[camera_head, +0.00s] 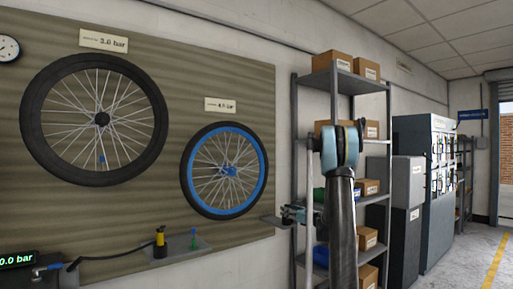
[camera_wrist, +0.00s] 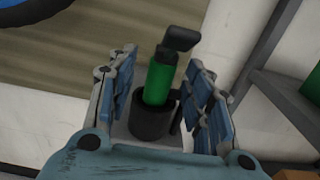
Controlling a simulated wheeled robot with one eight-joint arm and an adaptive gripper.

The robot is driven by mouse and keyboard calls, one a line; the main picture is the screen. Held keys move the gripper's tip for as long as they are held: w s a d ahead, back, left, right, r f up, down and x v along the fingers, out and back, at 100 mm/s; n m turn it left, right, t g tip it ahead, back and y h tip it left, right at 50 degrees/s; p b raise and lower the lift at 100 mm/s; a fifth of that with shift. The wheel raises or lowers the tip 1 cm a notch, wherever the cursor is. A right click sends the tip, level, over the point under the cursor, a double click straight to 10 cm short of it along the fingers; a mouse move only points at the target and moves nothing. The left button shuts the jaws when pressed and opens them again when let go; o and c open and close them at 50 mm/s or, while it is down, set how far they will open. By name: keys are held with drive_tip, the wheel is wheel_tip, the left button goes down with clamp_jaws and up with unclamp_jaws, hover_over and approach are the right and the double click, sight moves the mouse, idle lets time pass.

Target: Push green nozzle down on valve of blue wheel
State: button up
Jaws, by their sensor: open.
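The green nozzle (camera_wrist: 160,82) has a dark angled head and stands slightly tilted in a black round holder (camera_wrist: 150,118). In the wrist view it is between the two spread, blue-padded fingers of my gripper (camera_wrist: 165,92), which is open. In the head view my gripper (camera_head: 294,214) is at a small grey shelf (camera_head: 274,222) right of the blue wheel, and I cannot make out the green nozzle there. The blue wheel (camera_head: 262,176) has a blue rim and hangs on the striped wall panel. Its valve is too small to tell. A blue rim edge also shows in the wrist view (camera_wrist: 30,8).
A wheel with a black rim (camera_head: 33,125) hangs at left. A lower shelf (camera_head: 175,251) holds a yellow nozzle (camera_head: 160,240) and a small blue-green piece (camera_head: 193,238). A gauge (camera_head: 18,260) reads 0.0 bar. A metal rack (camera_head: 296,150) with boxes stands close behind my arm.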

drive_tip(key=c, duration=1.1)
drive_tip(key=shift+r, duration=1.1)
drive_tip(key=v, duration=1.2)
idle(0.3)
